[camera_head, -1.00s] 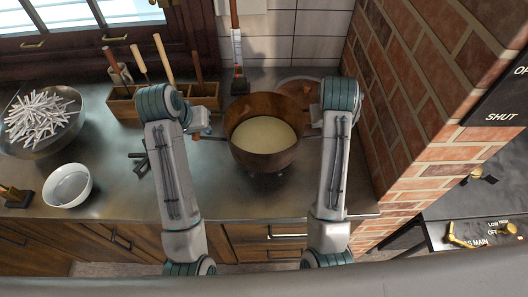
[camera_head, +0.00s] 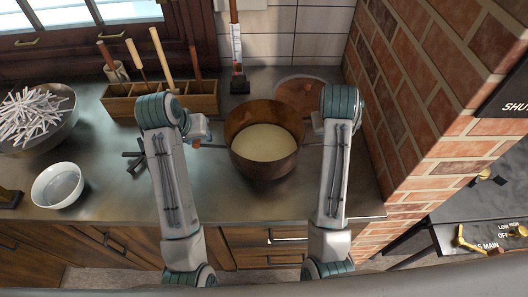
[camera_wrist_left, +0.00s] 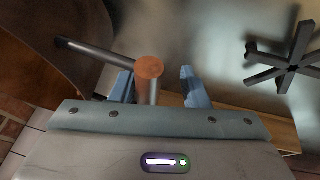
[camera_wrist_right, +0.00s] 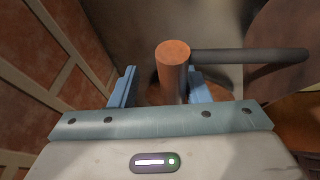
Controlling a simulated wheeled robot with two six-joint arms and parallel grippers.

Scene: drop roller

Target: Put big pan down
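The big pan (camera_head: 266,166) is a round copper-brown pot holding a pale cream filling. It stands upright at the middle of the metal counter, between my arms. Its base seems to rest on the counter, but its contact is hard to see. My left gripper (camera_head: 203,140) is at its left handle; in the left wrist view the handle end (camera_wrist_left: 150,70) lies between the spread fingers, with gaps on both sides. My right gripper is at the right handle; in the right wrist view the handle end (camera_wrist_right: 173,60) lies between the spread fingers (camera_wrist_right: 162,88), with a gap on the left.
A wooden tool box (camera_head: 203,104) with several handles stands behind left. A white bowl (camera_head: 58,186) and a large bowl of white sticks (camera_head: 40,135) are left. A round brown board (camera_head: 301,86) is behind; a brick wall (camera_head: 425,105) bounds the right.

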